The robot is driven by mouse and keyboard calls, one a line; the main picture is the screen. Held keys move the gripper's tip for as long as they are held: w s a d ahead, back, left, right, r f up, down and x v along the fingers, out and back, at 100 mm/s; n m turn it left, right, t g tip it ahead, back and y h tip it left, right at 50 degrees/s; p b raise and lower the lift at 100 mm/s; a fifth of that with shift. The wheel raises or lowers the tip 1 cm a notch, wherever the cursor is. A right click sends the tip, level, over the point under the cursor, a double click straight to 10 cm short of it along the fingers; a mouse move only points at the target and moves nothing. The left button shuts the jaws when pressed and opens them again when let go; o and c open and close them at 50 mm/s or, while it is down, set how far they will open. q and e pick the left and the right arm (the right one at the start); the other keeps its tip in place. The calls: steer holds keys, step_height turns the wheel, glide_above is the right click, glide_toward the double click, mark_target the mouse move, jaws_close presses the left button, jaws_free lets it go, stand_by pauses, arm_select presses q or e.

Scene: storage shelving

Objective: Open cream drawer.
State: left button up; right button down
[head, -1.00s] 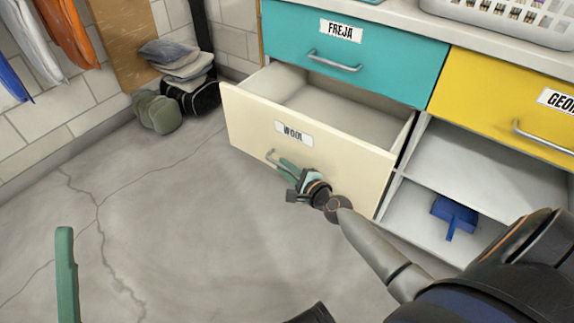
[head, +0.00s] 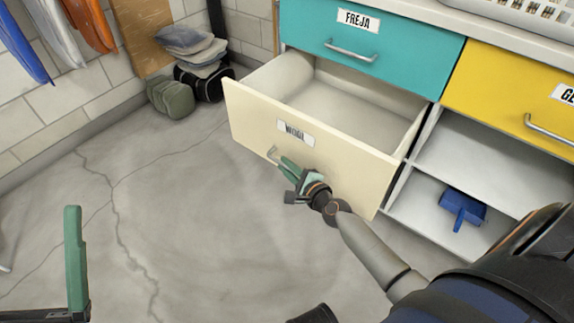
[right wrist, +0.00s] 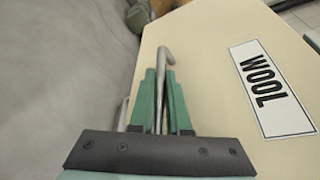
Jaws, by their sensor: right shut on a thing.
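The cream drawer (head: 300,142) with a white label stands well out from the cabinet, and its inside looks empty. In the right wrist view its label reads WOOL (right wrist: 268,88). My right gripper (head: 286,168) is shut on the drawer's metal handle (head: 271,154). In the right wrist view the green fingers (right wrist: 160,103) close around the handle (right wrist: 165,56). Part of my left gripper (head: 73,260) shows at the lower left, one green finger upright, away from the drawer; its other finger is not clearly visible.
A teal drawer (head: 400,58) labelled FREJA is shut above the cream one. A yellow drawer (head: 500,85) is shut at right, over open shelves with a blue dustpan (head: 462,208). Bags (head: 170,97) lie by the wall. The floor (head: 190,240) in front is clear.

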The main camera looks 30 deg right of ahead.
steer(key=c, duration=0.9)
jaws_free()
steer(key=shift+p+v, duration=0.45)
steer(key=shift+v, duration=5.8)
